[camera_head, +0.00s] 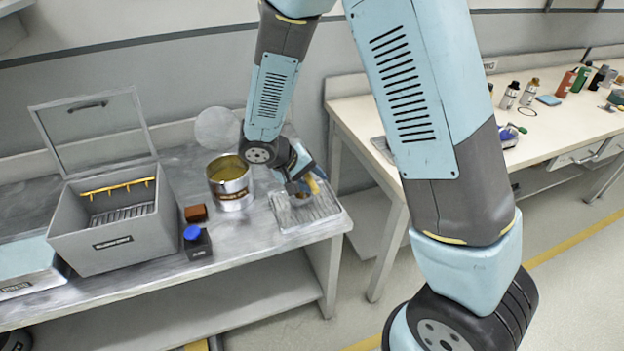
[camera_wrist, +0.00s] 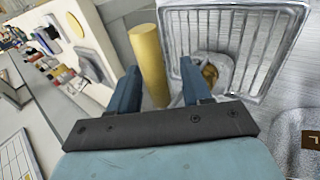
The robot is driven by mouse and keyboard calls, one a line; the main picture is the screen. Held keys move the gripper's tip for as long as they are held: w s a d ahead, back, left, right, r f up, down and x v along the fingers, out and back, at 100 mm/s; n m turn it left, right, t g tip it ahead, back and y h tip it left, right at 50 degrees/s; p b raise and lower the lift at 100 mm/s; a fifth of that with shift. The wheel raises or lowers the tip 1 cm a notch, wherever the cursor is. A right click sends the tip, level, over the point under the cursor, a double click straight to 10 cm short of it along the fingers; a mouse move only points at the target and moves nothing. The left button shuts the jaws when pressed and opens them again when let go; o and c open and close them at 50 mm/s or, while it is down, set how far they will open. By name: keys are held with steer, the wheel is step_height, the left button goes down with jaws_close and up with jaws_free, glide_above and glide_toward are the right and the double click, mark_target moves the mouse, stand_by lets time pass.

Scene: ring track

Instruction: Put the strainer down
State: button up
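My gripper (camera_head: 300,176) is low over the metal draining rack (camera_head: 322,208) at the right end of the bench. In the wrist view my gripper's two fingers (camera_wrist: 160,80) stand apart. A yellow cylindrical handle (camera_wrist: 148,55) lies between them, close to the left finger, with a gap on the right. A grey rounded part with a brassy middle, seemingly the strainer's bowl (camera_wrist: 209,72), is beside the right finger, over the rack's slats (camera_wrist: 262,40). In the head view the strainer is mostly hidden by my gripper. Whether the bowl touches the rack is unclear.
A yellow-rimmed metal pot (camera_head: 232,190) stands left of the rack, with a round disc (camera_head: 216,128) behind it. A brown block (camera_head: 196,213), a blue-capped dark bottle (camera_head: 197,245) and an open-lidded grey box (camera_head: 115,240) stand further left. A white bench (camera_head: 440,148) is at right.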

steer(key=v, duration=1.2)
steer(key=s+d+r+m+t+y, duration=0.1)
steer(key=s+d+r+y, duration=0.1)
steer(key=s+d+r, duration=0.3)
steer(key=s+d+r+m+t+y, duration=0.1)
steer(key=s+d+r+y, duration=0.1)
steer(key=s+d+r, duration=0.3)
steer(key=s+d+r+m+y, duration=0.1)
steer(key=s+d+r, duration=0.4)
steer(key=d+r, duration=0.5)
steer(key=d+y, duration=0.1)
steer(key=d, duration=0.4)
steer(key=shift+s+t+y, duration=0.4)
steer(key=shift+d+r, duration=0.1)
steer(key=shift+c, duration=0.3)
